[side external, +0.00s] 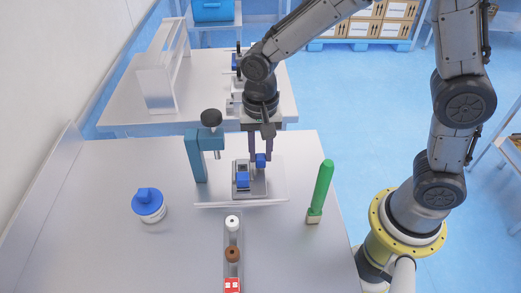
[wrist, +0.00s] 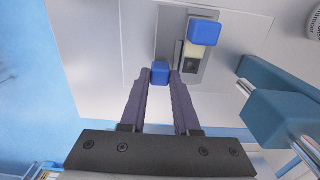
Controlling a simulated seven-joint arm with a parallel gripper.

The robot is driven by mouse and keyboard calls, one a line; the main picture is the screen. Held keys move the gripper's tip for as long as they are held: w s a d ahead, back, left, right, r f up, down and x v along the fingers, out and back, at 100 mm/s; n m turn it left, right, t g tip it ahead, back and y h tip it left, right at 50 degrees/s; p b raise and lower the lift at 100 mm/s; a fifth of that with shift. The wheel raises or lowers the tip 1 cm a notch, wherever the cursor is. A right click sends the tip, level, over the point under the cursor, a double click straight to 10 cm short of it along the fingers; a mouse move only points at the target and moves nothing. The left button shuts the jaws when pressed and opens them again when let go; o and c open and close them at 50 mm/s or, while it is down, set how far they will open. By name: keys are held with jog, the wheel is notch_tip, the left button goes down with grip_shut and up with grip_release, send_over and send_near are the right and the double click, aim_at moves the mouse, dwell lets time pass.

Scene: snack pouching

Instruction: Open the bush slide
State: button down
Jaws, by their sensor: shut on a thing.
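The slide fixture (side external: 258,187) is a grey metal block on a pale plate (side external: 275,194) on the table. It carries two blue blocks. One blue block (side external: 243,180) is at its near left in the side view and upper right in the wrist view (wrist: 204,32). The other, a blue knob (side external: 261,160), is between the fingertips of my gripper (side external: 260,157), which points down. In the wrist view my gripper (wrist: 160,78) is shut on this blue knob (wrist: 160,68). A slot with a cream patch (wrist: 191,50) shows beside it. Which part is the bush slide is unclear.
A teal clamp (side external: 196,155) with a black knob stands close left of the fixture. A green-handled tool (side external: 320,187) stands to the right, a blue-lidded jar (side external: 148,206) to the left. A narrow tray (side external: 233,268) with small parts lies in front.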

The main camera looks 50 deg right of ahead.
dwell(0.3)
jog(key=shift+s+d, duration=1.1)
jog(key=shift+s, duration=0.05)
jog(key=c, duration=0.6)
grip_release()
jog(key=shift+c, duration=0.2)
jog(key=shift+r, duration=0.1)
notch_tip(320, 180, up, 14)
